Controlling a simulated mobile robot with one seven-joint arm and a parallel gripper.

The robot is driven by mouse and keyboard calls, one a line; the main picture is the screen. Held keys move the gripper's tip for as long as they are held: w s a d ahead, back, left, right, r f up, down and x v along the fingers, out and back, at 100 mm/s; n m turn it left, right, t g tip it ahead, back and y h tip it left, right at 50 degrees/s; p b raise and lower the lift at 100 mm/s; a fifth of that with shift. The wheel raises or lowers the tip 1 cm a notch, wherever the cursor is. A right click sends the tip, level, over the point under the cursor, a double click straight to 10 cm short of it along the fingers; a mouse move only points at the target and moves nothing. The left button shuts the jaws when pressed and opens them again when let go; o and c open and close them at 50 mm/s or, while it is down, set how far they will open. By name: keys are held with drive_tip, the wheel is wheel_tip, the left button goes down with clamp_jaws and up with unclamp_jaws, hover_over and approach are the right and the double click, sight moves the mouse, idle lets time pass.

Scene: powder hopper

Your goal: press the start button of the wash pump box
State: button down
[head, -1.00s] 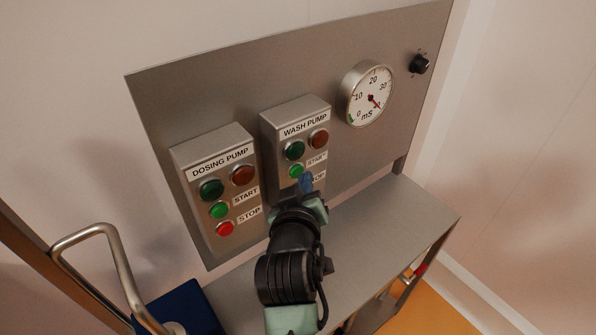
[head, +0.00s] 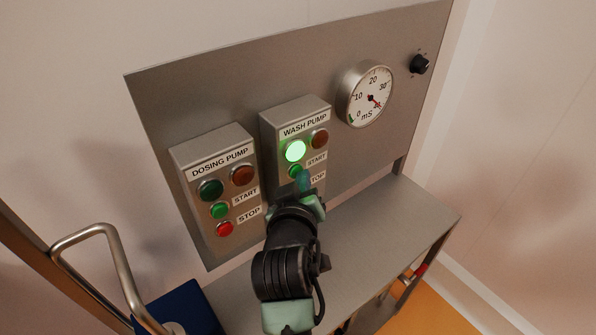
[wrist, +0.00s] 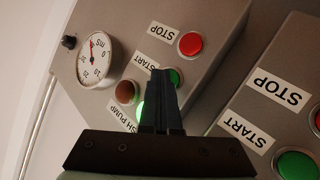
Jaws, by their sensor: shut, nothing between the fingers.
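The wash pump box (head: 291,113) is a grey box on the panel with a green lamp (head: 295,150), brightly lit, and a dark amber lamp (head: 319,138). Its green start button (head: 295,171) is partly covered by my gripper (head: 304,181). In the wrist view, my shut, empty gripper (wrist: 163,76) reaches to the green start button (wrist: 176,77), and its tips overlap the button's edge. Whether they touch it I cannot tell for sure. The red stop button (wrist: 190,43) shows clear of the fingers in the wrist view; in the head view it is hidden.
The dosing pump box (head: 213,146) stands to the left with unlit lamps and its own green and red buttons. A round gauge (head: 358,92) and a black knob (head: 419,64) are to the right. A metal shelf (head: 390,222) lies below the panel.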

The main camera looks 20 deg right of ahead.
drive_tip(key=shift+s+d+p, duration=0.25)
drive_tip(key=shift+s+p, duration=0.05)
drive_tip(key=shift+s, duration=0.45)
drive_tip(key=s, duration=0.1)
drive_tip(key=s+d+p, duration=0.1)
drive_tip(key=s, duration=0.2)
drive_tip(key=shift+s+d+p, duration=0.3)
drive_tip(key=shift+d+p, duration=0.05)
drive_tip(key=shift+p, duration=0.05)
idle(0.5)
drive_tip(key=w+a+r+t+y+b, duration=0.15)
drive_tip(key=a+r+t, duration=0.25)
drive_tip(key=r, duration=0.8)
drive_tip(key=a+r+t+b, duration=0.25)
drive_tip(key=a+r, duration=0.25)
drive_tip(key=r, duration=0.7)
drive_tip(key=s+a+r+t+y+b, duration=0.1)
drive_tip(key=s+a+r+t+y, duration=0.1)
drive_tip(key=s+r, duration=0.4)
drive_tip(key=s+a+r+t+y, duration=0.2)
drive_tip(key=s+a+r+t, duration=0.3)
drive_tip(key=r, duration=0.6)
drive_tip(key=shift+s+m+b, duration=0.4)
